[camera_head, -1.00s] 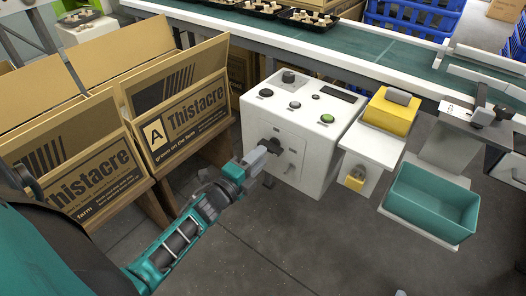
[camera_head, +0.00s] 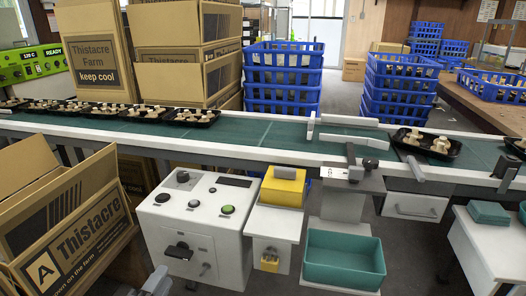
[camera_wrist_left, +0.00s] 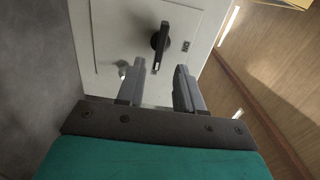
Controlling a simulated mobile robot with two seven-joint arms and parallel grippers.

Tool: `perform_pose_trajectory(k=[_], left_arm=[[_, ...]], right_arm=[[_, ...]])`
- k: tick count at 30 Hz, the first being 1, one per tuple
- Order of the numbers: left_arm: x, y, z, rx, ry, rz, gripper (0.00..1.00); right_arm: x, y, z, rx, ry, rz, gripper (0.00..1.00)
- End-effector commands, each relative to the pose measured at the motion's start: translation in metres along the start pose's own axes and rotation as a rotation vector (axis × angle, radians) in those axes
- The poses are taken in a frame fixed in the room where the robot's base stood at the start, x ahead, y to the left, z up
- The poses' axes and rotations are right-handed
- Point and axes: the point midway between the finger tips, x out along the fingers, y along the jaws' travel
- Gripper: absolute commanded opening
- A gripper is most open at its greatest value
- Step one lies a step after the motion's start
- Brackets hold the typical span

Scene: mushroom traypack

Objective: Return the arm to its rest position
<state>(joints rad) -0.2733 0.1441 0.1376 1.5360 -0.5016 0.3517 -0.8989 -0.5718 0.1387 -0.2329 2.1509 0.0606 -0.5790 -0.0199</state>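My left gripper (camera_head: 157,281) shows at the bottom edge of the head view, in front of the white control box (camera_head: 196,225). In the left wrist view its two grey fingers (camera_wrist_left: 157,85) stand apart with nothing between them. The black rotary handle (camera_wrist_left: 160,42) on the control box's front panel is just beyond the fingertips and apart from them. The same handle (camera_head: 178,251) shows in the head view, above and to the right of the gripper. Most of the left arm is out of view. My right gripper shows in neither view.
An open Thistacre carton (camera_head: 75,235) stands left of the control box. The green conveyor (camera_head: 255,131) carries black trays of mushrooms (camera_head: 195,117). A yellow block (camera_head: 283,186) and a teal bin (camera_head: 344,259) are right of the box. Blue crates (camera_head: 283,78) are stacked behind.

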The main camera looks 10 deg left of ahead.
Motion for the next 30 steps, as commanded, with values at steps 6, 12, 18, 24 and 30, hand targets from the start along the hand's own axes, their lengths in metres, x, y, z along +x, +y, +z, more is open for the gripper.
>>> perform_pose_trajectory(k=[6,12,18,24,30], left_arm=[[-0.022,0.005,-0.042,-0.485,-0.075,0.145,0.36],[-0.063,0.013,-0.110,-1.079,-0.185,0.383,0.36],[-0.109,0.001,-0.172,-1.501,-0.308,0.623,0.36],[-0.111,-0.035,-0.161,-1.473,-0.323,0.597,0.36],[-0.117,-0.075,-0.151,-1.458,-0.344,0.581,0.36]], right_arm=[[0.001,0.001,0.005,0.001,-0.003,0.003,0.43],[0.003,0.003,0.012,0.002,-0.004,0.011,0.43],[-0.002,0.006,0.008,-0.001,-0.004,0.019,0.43],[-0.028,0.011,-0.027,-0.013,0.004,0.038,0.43],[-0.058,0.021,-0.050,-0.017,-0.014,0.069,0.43]])
